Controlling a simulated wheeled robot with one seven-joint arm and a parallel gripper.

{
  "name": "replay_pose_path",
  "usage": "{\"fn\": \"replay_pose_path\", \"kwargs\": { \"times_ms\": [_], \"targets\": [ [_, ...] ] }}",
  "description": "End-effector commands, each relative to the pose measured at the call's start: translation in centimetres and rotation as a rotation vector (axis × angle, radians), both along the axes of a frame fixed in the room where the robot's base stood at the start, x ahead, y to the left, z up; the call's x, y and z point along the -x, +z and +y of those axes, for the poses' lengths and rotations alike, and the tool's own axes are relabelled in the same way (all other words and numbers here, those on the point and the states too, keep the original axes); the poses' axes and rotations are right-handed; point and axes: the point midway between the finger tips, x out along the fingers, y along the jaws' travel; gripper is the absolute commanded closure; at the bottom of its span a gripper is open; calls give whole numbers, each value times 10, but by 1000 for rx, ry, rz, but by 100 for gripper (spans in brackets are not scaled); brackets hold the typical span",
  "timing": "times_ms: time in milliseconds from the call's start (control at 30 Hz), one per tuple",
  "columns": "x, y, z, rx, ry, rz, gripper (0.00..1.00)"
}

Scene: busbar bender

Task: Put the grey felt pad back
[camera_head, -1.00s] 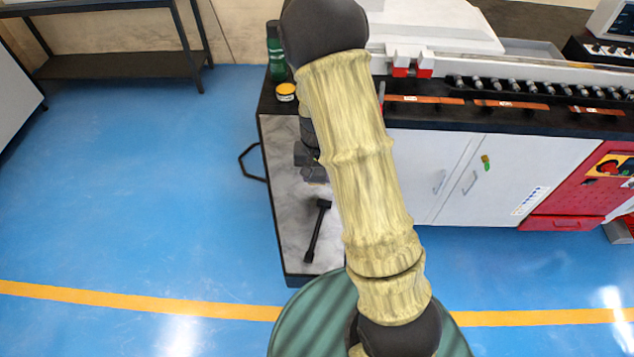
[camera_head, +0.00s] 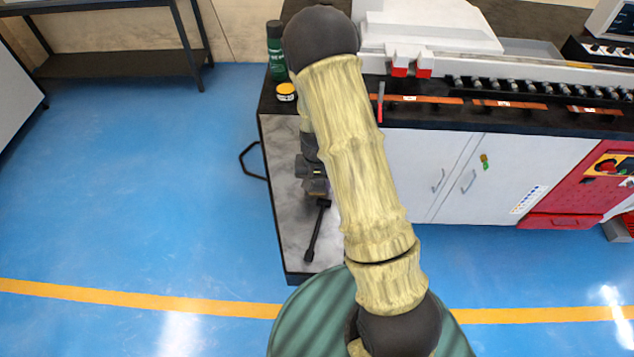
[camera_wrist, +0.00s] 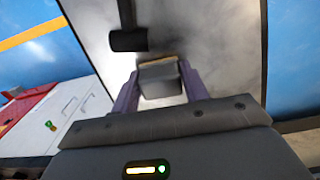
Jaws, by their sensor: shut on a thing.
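My gripper (camera_head: 312,172) is partly hidden behind my arm in the head view, over the marbled grey top of a narrow bench (camera_head: 290,220). In the wrist view my gripper (camera_wrist: 160,85) has its two fingers on either side of a grey block-like piece (camera_wrist: 160,80), which looks like the grey felt pad. It is shut on this piece. In the head view a small grey-brown bit of the pad (camera_head: 316,187) shows below the fingers. I cannot tell whether the pad touches the bench top.
A black hammer-like tool (camera_head: 318,230) lies on the bench close to my gripper; it also shows in the wrist view (camera_wrist: 128,40). A green bottle (camera_head: 275,50) and a yellow-lidded tin (camera_head: 286,91) stand at the back. A white-doored cabinet (camera_head: 430,170) is to the right.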

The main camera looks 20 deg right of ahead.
Motion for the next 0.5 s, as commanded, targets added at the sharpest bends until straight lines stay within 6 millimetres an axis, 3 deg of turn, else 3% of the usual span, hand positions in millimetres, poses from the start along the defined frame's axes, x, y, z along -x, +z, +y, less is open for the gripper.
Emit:
{"fn": "replay_pose_path", "kwargs": {
  "times_ms": [167, 200, 267, 500],
  "targets": [
    [0, -4, 0, 0, 1, 0, 84],
    [0, -3, 0, 0, 1, 0, 48],
    [0, -3, 0, 0, 1, 0, 36],
    [0, -3, 0, 0, 1, 0, 34]
  ]
}}
